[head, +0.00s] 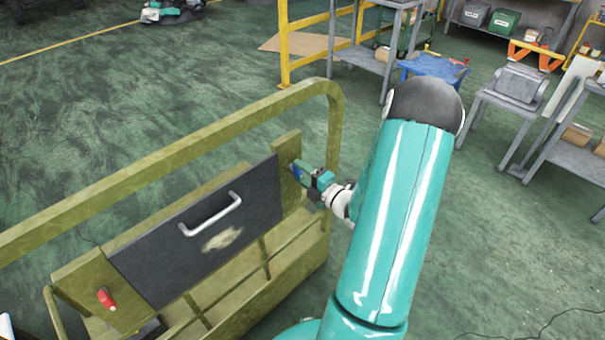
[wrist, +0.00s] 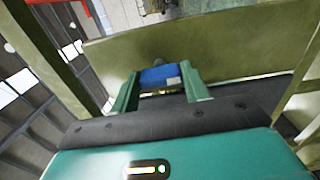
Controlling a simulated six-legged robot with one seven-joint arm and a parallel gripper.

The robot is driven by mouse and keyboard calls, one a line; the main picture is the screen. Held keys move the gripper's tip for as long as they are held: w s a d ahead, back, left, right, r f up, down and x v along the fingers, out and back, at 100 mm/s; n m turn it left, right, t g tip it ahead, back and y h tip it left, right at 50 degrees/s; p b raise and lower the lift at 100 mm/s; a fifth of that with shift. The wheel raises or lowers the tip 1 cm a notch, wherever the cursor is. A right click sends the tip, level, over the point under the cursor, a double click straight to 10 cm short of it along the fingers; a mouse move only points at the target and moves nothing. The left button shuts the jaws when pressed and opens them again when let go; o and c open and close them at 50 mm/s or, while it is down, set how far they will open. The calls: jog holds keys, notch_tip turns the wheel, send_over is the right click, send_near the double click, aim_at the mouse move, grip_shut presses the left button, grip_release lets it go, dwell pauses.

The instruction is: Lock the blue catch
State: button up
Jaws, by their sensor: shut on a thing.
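The blue catch (wrist: 160,76) sits between my gripper's two green fingers in the wrist view. My gripper (head: 304,173) is shut on it at the right post of the olive frame. In the head view only a small bit of blue (head: 298,173) shows, the rest hidden by the fingers. The dark panel (head: 165,265) with a silver handle (head: 211,214) stands between two olive posts, left of my gripper. I cannot tell whether the catch overlaps the panel's edge.
A red catch (head: 106,298) is on the left post. An olive rail (head: 170,158) arches above and behind the panel. Grey tables (head: 500,100) and a blue-topped cart (head: 434,66) stand at the back right. Open green floor lies right of my arm.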

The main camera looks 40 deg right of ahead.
dwell(0.6)
jog(key=o, duration=1)
jog(key=s, duration=1.3)
jog(key=shift+s+d, duration=0.15)
jog(key=shift+s, duration=0.25)
